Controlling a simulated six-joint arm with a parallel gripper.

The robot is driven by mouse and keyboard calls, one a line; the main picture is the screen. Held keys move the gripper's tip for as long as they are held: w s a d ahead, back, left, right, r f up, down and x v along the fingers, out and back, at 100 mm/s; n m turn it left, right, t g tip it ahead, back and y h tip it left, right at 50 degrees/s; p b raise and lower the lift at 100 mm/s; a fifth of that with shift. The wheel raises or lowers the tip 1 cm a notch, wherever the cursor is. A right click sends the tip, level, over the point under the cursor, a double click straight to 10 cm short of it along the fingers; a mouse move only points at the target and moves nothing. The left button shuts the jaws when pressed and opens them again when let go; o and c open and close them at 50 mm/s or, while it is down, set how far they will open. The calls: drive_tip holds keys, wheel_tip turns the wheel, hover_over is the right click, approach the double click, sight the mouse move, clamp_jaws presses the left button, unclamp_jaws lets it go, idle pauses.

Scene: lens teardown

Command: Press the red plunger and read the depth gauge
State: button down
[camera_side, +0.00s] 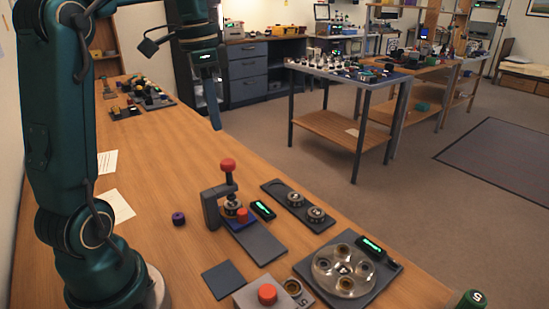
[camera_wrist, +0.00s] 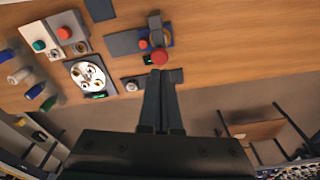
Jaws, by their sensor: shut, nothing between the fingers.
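The red plunger (camera_side: 228,165) stands at the top of a small dark press (camera_side: 211,208) on the wooden bench. It also shows in the wrist view (camera_wrist: 160,56), close to my fingertips in the picture. A small black gauge (camera_side: 263,210) with a green-lit display sits beside the press; its reading is too small to make out. My gripper (camera_side: 216,125) is shut and empty, pointing down, well above the bench and behind the press in the side view. In the wrist view its fingers (camera_wrist: 160,75) lie together. The display is partly hidden there.
A second red knob (camera_side: 242,214) sits low at the press. A red button (camera_side: 267,293) is on a grey box in front. A dark tray with two round parts (camera_side: 296,199) and a clear round disc (camera_side: 343,268) stand right. A purple ring (camera_side: 179,218) lies left.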

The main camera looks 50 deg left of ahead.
sight(222, 163)
drive_tip(key=shift+w+d+f, duration=0.1)
drive_tip(key=shift+w+f, duration=0.05)
drive_tip(key=shift+f, duration=1.6)
drive_tip(key=shift+w+f, duration=0.15)
drive_tip(key=shift+f, duration=1.55)
drive_tip(key=shift+d+f, duration=0.1)
drive_tip(key=shift+f, duration=2.6)
drive_tip(key=shift+s+a+r, duration=0.15)
drive_tip(key=shift+s, duration=0.35)
drive_tip(key=shift+s+a+r, duration=0.15)
drive_tip(key=shift+s+a, duration=0.05)
drive_tip(key=shift+s, duration=0.35)
drive_tip(key=shift+s+a+r, duration=0.15)
drive_tip(key=shift+s, duration=0.35)
wheel_tip(222, 163, up, 7)
drive_tip(key=w+t, duration=0.1)
drive_tip(key=shift+w+d+n, duration=0.15)
drive_tip(key=shift+w+n, duration=0.15)
drive_tip(key=shift+w, duration=0.05)
